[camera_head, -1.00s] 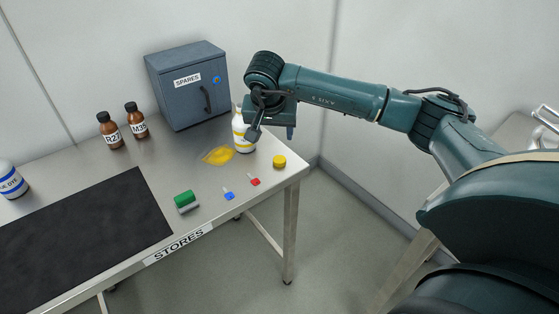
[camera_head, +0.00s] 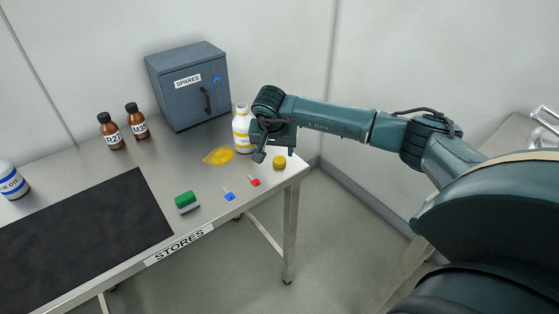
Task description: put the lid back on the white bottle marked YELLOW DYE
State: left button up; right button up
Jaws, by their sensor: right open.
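The white bottle (camera_head: 241,136) with yellow bands stands upright near the right end of the steel table. Its neck shows no lid, and its label is partly hidden by my right gripper. A yellow lid (camera_head: 279,163) lies on the table near the right corner, right of the bottle. My right gripper (camera_head: 275,154) is open and empty, pointing down beside the bottle, just above and behind the lid in the picture. I cannot tell the exact gap between them. My left gripper is not in view.
A yellow puddle (camera_head: 218,156) lies left of the bottle. A grey SPARES cabinet (camera_head: 190,95) stands behind. Brown bottles (camera_head: 110,132), a blue-marked white bottle (camera_head: 12,180), a green-and-grey block (camera_head: 186,202), blue (camera_head: 229,196) and red (camera_head: 255,182) tagged pieces and a black mat (camera_head: 85,235) share the table (camera_head: 160,170).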

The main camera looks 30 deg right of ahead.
aim_at(279, 160)
jog(key=x, duration=0.4)
jog(key=shift+s+d+f, duration=0.2)
jog(key=shift+d+f, duration=0.1)
jog(key=shift+f, duration=0.1)
jog(key=shift+c, duration=0.3)
jog(key=c, duration=1)
notch_tip(279, 160, up, 10)
jog(key=shift+r, duration=0.1)
